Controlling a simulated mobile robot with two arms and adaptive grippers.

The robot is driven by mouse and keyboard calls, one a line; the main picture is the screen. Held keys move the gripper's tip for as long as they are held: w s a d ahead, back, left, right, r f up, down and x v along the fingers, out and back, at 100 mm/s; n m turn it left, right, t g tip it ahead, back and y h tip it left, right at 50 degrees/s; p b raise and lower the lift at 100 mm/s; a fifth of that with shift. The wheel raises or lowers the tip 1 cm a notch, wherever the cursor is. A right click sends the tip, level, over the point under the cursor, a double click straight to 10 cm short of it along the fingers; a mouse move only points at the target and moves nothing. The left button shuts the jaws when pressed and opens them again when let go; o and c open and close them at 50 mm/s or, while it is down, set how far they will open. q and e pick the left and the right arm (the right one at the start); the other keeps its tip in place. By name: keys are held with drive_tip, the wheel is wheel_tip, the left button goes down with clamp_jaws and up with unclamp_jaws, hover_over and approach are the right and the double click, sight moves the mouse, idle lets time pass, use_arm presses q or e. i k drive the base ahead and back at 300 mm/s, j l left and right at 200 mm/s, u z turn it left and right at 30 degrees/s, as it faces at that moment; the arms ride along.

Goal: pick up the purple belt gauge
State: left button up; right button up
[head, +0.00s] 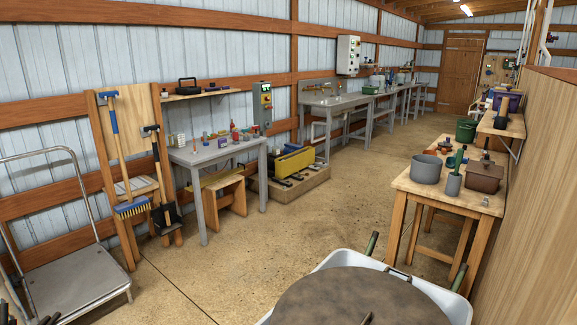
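I cannot pick out a purple belt gauge for certain. A purple box-like item (508,101) stands on the far right wooden shelf, but it is too small to tell what it is. Several small items crowd the grey table (206,156) on the left, too small to tell apart. Neither of my grippers can be made out. Some dark shapes at the bottom left corner are cut off and unclear.
A white wheelbarrow (453,303) with a brown round lid (352,298) blocks the bottom centre. A flat trolley (78,278) stands at the left. The middle floor (300,222) is clear.

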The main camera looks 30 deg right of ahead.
sight(222, 142)
drive_tip(key=i+j, duration=0.1)
drive_tip(key=j, duration=0.15)
drive_tip(key=i+j, duration=1.45)
drive_tip(key=i+l+z, duration=0.2)
drive_tip(key=i+z, duration=0.75)
drive_tip(key=i, duration=0.2)
drive_tip(key=i+j+z, duration=0.3)
drive_tip(key=i+z, duration=0.35)
drive_tip(key=i, duration=1.1)
